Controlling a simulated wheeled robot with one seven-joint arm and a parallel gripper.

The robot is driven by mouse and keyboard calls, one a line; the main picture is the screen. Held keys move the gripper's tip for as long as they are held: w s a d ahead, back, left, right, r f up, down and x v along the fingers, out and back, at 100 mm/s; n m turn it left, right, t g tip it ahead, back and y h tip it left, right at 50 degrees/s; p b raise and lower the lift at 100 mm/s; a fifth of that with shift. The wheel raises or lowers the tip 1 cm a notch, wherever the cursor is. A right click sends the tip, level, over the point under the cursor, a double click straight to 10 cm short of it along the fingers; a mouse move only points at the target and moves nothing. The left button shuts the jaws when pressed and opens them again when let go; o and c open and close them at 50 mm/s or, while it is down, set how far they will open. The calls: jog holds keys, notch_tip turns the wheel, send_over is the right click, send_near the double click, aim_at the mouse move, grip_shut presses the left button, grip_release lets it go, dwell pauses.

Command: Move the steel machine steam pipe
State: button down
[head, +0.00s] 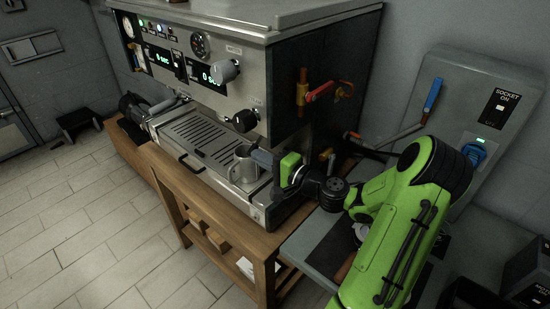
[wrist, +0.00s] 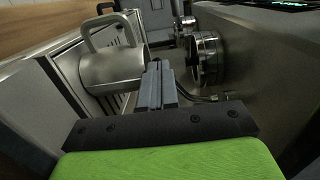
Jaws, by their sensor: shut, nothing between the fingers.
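The steel coffee machine (head: 190,40) stands on a wooden bench, with its panel facing front left. I cannot surely pick out its steam pipe; a narrow grey upright part (wrist: 178,10) shows beyond my fingers in the wrist view, but I cannot tell if it is the pipe. My gripper (head: 258,156) is at the machine's right front end, low above the drip tray, beside a steel mug (head: 243,170). In the wrist view the fingers (wrist: 156,75) are together and empty. The mug (wrist: 112,68) is just left of them; I cannot tell whether they touch.
A slotted drip tray (head: 200,132) lies under the machine's front. Black knobs (head: 244,121) stick out above my gripper. A round metal fitting (wrist: 207,57) is close right of the fingers. A red lever valve (head: 322,91) is on the machine's side. The tiled floor (head: 70,220) front left is clear.

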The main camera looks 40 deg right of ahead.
jog(key=shift+a+x, duration=0.2)
jog(key=shift+x, duration=1)
jog(key=shift+f, duration=0.1)
